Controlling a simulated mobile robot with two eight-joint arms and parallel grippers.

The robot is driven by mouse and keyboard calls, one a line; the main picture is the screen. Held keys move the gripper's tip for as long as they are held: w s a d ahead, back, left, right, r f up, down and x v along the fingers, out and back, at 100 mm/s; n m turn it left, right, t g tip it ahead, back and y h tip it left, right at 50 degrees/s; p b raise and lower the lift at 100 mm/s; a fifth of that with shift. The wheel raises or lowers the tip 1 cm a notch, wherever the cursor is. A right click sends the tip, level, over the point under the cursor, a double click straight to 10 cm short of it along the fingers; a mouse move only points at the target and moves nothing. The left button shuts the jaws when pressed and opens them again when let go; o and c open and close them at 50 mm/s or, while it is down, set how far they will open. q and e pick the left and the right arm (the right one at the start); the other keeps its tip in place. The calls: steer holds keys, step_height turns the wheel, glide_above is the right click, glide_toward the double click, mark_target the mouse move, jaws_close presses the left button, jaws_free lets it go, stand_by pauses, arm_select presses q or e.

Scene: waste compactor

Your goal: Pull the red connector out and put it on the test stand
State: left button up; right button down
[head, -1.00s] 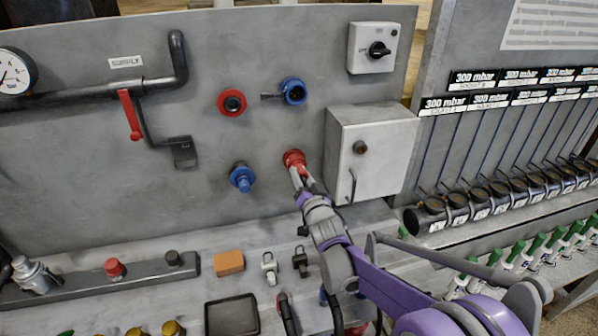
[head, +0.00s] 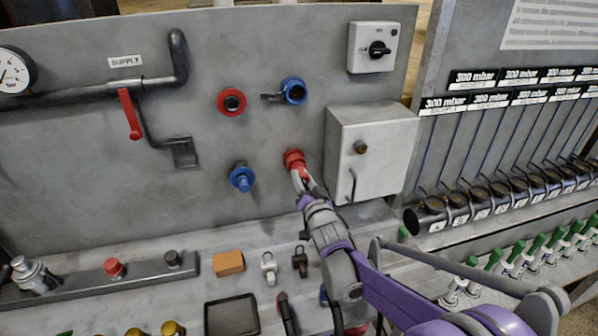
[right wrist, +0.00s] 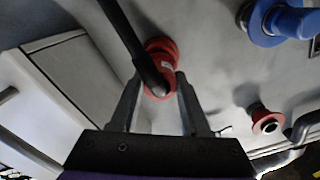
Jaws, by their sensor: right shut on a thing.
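The red connector (head: 294,158) is at the grey wall panel, left of the metal box. It also shows in the right wrist view (right wrist: 161,48), with a dark bar or hose crossing in front of it. My right gripper (head: 300,177) is shut on the red connector, one finger on each side in the wrist view (right wrist: 158,84). I cannot tell whether the connector is still seated in its socket. No thing is plainly marked as the test stand. My left gripper is not in view.
A red ring port (head: 232,102), a blue port (head: 293,91) and a blue connector (head: 242,178) are on the panel. The metal box (head: 378,140) stands close right of my gripper. An orange block (head: 229,262) and a black tray (head: 232,316) lie on the bench.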

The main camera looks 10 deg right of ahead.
steer(key=shift+s+d+b, duration=0.1)
steer(key=shift+s+b, duration=0.2)
steer(key=shift+s, duration=2.25)
